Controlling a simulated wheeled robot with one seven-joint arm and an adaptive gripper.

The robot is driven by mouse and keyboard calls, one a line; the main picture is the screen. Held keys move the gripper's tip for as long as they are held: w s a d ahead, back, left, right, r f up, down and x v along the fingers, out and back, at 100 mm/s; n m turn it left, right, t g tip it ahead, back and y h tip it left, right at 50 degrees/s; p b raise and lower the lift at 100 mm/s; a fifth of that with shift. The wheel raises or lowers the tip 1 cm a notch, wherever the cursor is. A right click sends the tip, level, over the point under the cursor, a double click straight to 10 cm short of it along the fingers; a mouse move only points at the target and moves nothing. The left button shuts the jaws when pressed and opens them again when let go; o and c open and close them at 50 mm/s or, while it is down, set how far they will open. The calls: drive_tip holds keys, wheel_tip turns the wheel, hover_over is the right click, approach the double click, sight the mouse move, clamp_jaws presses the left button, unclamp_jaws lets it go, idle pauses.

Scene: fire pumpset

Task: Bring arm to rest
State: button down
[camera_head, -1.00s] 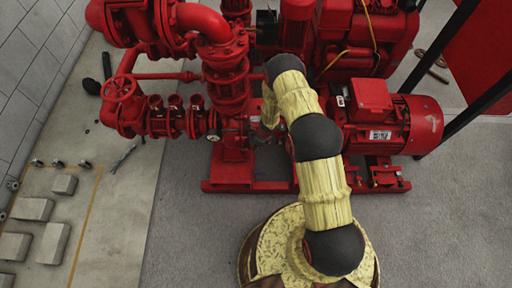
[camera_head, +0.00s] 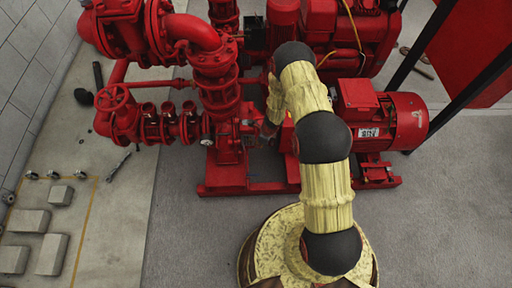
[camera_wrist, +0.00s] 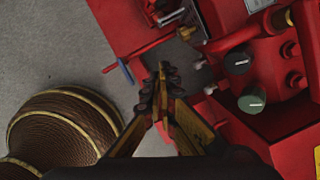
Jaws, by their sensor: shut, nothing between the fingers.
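My gripper (camera_wrist: 162,90) is shut and empty in the wrist view, its fingertips together. It hangs over grey floor and the edge of the red pumpset, and I see nothing touching it. In the head view my gripper (camera_head: 268,128) is small, dark and partly hidden beside my yellow-sleeved arm, in front of the red pump. The arm is bent, reaching from my base up over the front of the pumpset (camera_head: 232,175).
The red motor (camera_head: 405,122) stands right of my arm, and a row of red valves (camera_head: 165,125) stands left. Black and green caps (camera_wrist: 237,60) lie close right of my gripper in the wrist view. Grey floor (camera_head: 200,235) in front is clear. Several blocks (camera_head: 52,253) lie at left.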

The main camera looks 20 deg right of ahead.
drive_tip(key=shift+s+d+r, duration=0.15)
drive_tip(key=shift+s+r, duration=0.05)
drive_tip(key=shift+r, duration=0.5)
